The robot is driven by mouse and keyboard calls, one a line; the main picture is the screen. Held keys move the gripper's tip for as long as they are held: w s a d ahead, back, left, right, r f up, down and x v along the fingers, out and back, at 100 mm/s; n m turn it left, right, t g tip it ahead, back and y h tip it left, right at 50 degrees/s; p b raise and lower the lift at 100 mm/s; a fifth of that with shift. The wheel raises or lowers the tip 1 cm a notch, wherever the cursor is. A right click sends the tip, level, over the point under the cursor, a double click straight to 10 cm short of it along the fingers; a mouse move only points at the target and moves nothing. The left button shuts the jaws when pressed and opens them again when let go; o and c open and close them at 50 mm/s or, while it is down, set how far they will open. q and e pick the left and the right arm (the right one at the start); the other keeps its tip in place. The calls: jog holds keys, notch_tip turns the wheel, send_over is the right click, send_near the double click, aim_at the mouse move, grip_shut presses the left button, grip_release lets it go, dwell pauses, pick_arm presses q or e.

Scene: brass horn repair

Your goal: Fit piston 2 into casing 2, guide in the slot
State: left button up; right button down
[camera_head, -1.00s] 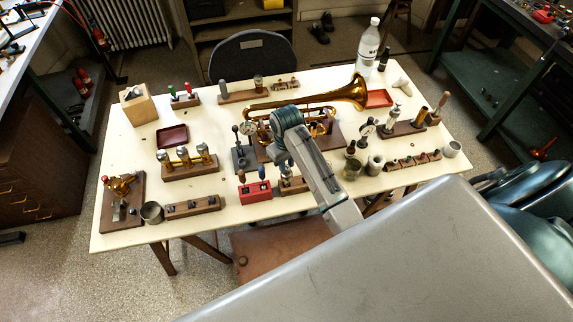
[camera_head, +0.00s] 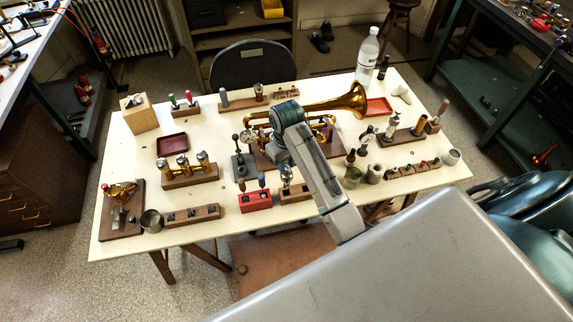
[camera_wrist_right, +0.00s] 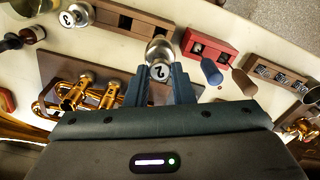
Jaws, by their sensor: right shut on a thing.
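Piston 2, a silver cylinder with a white cap marked 2 (camera_wrist_right: 159,71), is between the fingers of my right gripper (camera_wrist_right: 160,88), which is shut on it. In the head view my wrist hides most of this gripper; a small silver part, likely the piston (camera_head: 286,173), shows just below it over a wooden block (camera_head: 297,193). The brass horn (camera_head: 348,100) lies on a dark wooden base behind my wrist. My left gripper is out of view.
A red block (camera_head: 256,202) with upright handles stands left of the wooden block. A piston marked 3 (camera_wrist_right: 76,16) stands at that block's far end. A dial gauge stand (camera_head: 242,165) is close to my wrist. The table's front left is partly clear.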

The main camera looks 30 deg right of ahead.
jog(key=shift+r, duration=1.2)
jog(key=shift+d, duration=0.1)
